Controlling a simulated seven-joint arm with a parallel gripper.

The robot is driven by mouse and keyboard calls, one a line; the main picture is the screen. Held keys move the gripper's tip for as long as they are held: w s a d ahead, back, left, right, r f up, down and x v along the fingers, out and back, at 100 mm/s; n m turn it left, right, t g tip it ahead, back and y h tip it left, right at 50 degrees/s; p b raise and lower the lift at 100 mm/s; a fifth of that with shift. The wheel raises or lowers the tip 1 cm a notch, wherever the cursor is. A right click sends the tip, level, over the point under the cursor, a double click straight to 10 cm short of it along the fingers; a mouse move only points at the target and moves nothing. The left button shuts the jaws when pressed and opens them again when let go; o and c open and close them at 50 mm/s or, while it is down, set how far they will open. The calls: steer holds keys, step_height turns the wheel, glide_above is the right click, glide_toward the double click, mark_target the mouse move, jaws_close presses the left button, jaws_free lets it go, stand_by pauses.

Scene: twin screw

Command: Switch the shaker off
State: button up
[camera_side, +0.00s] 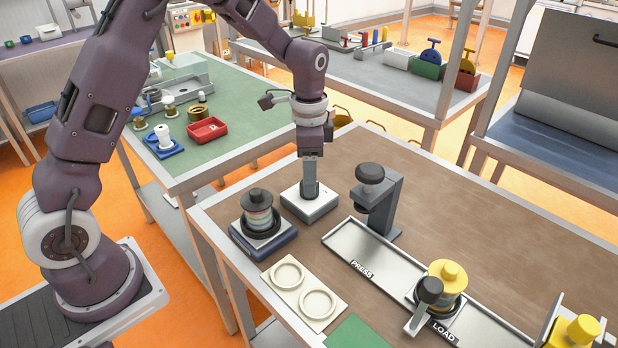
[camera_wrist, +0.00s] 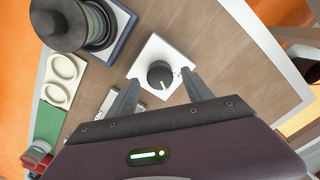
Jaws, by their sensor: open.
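The shaker is a dark blue base (camera_side: 262,240) with a jar (camera_side: 258,212) of banded contents under a dark grey lid on it. In the wrist view the jar's dark lid (camera_wrist: 58,24) fills the upper left corner. Right of the shaker in the side view sits a low white box (camera_side: 322,208). The wrist view shows a round dark knob (camera_wrist: 160,75) on it, with a light mark at its right side. My gripper (camera_side: 310,188) points straight down over the box, and its fingers (camera_wrist: 160,80) are open on either side of the knob. Contact is not clear.
A dark grey press stand (camera_side: 385,205) stands close right of the box, behind a metal track (camera_side: 358,250). A yellow-lidded jar (camera_side: 447,278) sits at the track's LOAD end. A cream plate with two rings (camera_side: 288,272) lies in front of the shaker. The brown table behind is clear.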

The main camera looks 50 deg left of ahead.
steer(key=shift+f, duration=0.8)
jaws_close()
steer(key=shift+n, duration=0.3)
steer(key=n, duration=1.1)
steer(key=shift+n, duration=0.3)
jaws_free()
